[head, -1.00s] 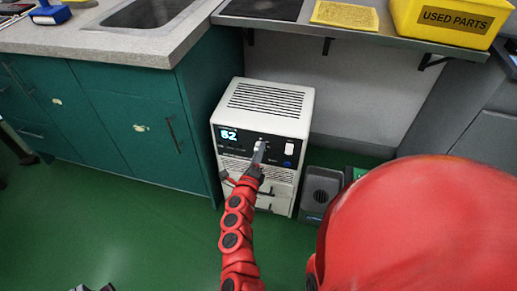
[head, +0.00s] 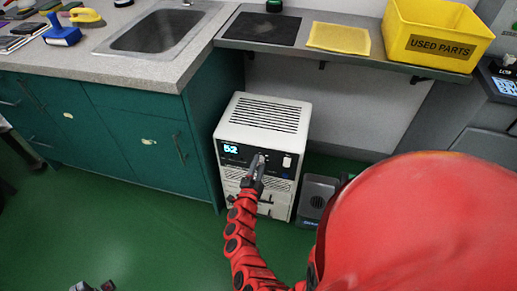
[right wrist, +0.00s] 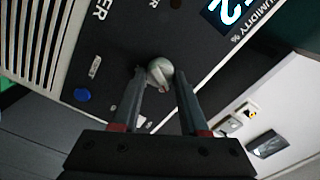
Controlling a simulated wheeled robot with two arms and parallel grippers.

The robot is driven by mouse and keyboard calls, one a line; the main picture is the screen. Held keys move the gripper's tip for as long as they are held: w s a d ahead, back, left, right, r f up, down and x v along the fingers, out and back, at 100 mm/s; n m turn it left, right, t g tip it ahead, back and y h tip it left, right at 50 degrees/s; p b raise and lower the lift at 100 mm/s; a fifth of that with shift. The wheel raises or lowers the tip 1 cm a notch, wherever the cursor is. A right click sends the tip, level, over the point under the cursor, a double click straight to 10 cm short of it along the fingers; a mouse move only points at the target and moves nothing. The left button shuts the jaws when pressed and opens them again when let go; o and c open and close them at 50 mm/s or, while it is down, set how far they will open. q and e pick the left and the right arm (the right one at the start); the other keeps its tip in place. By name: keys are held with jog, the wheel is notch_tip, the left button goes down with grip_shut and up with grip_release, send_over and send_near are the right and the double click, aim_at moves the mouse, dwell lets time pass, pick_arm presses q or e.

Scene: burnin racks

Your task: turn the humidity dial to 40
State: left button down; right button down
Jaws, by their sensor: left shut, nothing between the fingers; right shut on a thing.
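The white cabinet (head: 262,125) stands on the floor with a dark front panel. Its lit display (head: 231,148) appears to read 52. In the right wrist view the edge of the display (right wrist: 228,10) shows beside a humidity label. The humidity dial (right wrist: 160,73) is a small, round silver knob with a reddish pointer mark. My right gripper (head: 259,160) is at the panel, shut on the dial, with one finger on each side of it in the right wrist view (right wrist: 160,84). My left gripper (head: 94,287) is low at the bottom left, partly cut off, shut and empty.
A white switch (head: 287,162) and a blue button (right wrist: 82,95) are on the panel. A grey box (head: 316,196) stands right of the cabinet. Green cupboards (head: 140,150) are at left. A shelf above holds a yellow bin (head: 437,22). The green floor in front is clear.

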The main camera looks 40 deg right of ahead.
jog(key=n+p, duration=0.2)
jog(key=shift+r+n, duration=0.2)
jog(key=shift+n, duration=0.2)
jog(key=shift+f+n+p, duration=0.15)
jog(key=shift+n+p, duration=0.85)
jog(key=shift+n, duration=0.6)
jog(key=shift+c, duration=2.2)
grip_release()
jog(key=v, duration=1.7)
jog(key=shift+p, duration=0.3)
